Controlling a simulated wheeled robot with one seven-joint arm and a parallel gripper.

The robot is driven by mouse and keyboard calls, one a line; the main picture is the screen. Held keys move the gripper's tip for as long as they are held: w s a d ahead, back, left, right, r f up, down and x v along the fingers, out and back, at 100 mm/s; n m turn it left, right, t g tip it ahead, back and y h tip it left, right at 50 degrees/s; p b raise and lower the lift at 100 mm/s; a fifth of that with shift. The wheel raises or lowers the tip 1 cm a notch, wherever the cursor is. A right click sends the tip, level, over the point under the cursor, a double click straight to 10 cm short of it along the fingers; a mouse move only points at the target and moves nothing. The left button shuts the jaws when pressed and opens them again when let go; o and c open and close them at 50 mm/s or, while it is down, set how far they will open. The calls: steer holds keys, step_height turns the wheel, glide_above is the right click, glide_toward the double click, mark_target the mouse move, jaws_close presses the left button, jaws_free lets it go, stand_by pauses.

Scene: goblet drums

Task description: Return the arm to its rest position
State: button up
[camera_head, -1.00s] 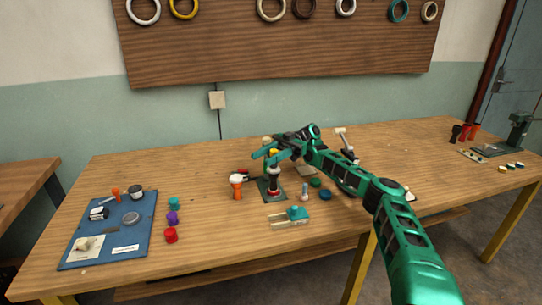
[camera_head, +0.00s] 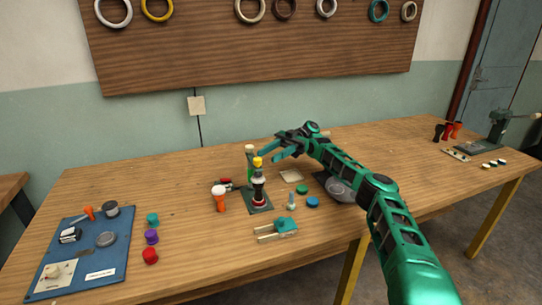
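My green arm reaches in from the lower right over the wooden table (camera_head: 200,254). My gripper (camera_head: 270,157) is at the arm's far end, above the table, with its two fingers pointing left and apart. Nothing shows between the fingers.
An orange drum with a white top (camera_head: 219,197) stands left of the base. A teal clamp-like tool (camera_head: 284,227) and green and blue discs (camera_head: 312,201) lie in front. A blue board (camera_head: 80,262) with parts lies at left, beside several coloured pieces (camera_head: 151,237).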

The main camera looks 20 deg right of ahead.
steer(key=shift+a, duration=0.15)
steer(key=s+a+r+h, duration=0.1)
steer(key=a, duration=0.1)
steer(key=s+a+r, duration=0.1)
steer(key=a, duration=0.1)
steer(key=a+r+h, duration=0.1)
steer(key=a+r, duration=0.1)
steer(key=shift+s+r+h, duration=0.1)
steer(key=shift+s+h, duration=0.2)
steer(key=shift+s, duration=0.1)
steer(key=s+a+m+t+h, duration=0.2)
steer(key=s+a+m+h, duration=0.5)
steer(key=s+a, duration=0.45)
steer(key=s+d+f+m+t+h, duration=0.1)
steer(key=s+d+m+t+h, duration=0.15)
steer(key=s+d+m, duration=0.75)
steer(key=s+d+m+t+h, duration=0.25)
steer(key=s+d+m, duration=0.35)
steer(key=d, duration=0.8)
steer(key=s+d+m+t, duration=0.1)
steer(key=s+d+m, duration=0.3)
steer(key=s, duration=0.6)
steer(key=s+d+f+m+t, duration=0.1)
steer(key=s+d+m+t, duration=0.1)
steer(key=s+d+m, duration=0.2)
steer(key=s+d, duration=0.3)
steer(key=s, duration=0.2)
steer(key=shift+s+f, duration=0.25)
steer(key=shift+s, duration=0.15)
